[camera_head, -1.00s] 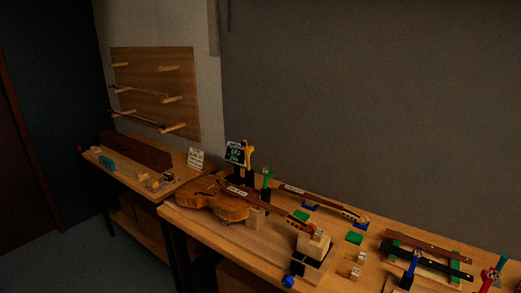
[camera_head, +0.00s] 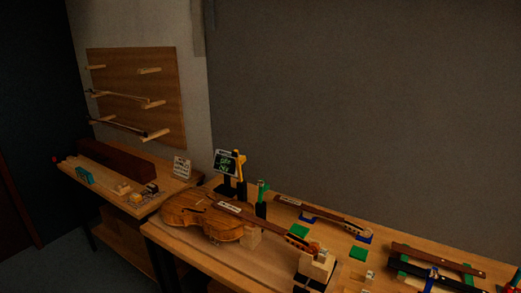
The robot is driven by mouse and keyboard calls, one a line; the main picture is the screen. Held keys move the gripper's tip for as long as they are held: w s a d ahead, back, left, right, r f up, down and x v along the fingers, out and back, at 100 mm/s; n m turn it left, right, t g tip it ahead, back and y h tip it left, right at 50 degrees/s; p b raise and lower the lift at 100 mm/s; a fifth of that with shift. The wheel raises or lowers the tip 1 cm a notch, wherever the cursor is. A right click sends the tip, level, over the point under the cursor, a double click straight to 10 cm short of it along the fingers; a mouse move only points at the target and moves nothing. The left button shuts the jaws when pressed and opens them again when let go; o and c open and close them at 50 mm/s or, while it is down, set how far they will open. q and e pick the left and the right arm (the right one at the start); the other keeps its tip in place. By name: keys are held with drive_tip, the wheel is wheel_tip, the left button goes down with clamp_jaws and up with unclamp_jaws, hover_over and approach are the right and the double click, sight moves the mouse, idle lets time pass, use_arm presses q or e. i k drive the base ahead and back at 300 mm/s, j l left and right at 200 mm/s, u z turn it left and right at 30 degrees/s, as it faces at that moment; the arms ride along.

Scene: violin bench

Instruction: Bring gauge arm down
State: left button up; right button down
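A violin (camera_head: 205,213) lies on the bench, its neck pointing right and resting on a wooden block (camera_head: 251,236) and a stacked block stand (camera_head: 316,266). Behind it stands a black post with an upright yellow arm (camera_head: 240,165) and a small dark screen with green marks (camera_head: 229,162). A green-topped black post (camera_head: 262,197) stands close to the violin's neck. I cannot tell for certain which of these is the gauge arm. Neither of my grippers is in view.
A second violin neck (camera_head: 320,214) lies behind on blue supports. A green pad (camera_head: 358,254) and dark bars (camera_head: 437,259) lie to the right. A lower side table (camera_head: 140,207) with a long brown case (camera_head: 123,160) stands at left, under a wall rack (camera_head: 136,97).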

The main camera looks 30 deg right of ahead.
sight(239, 161)
drive_tip(key=i+z, duration=0.45)
drive_tip(key=i, duration=0.65)
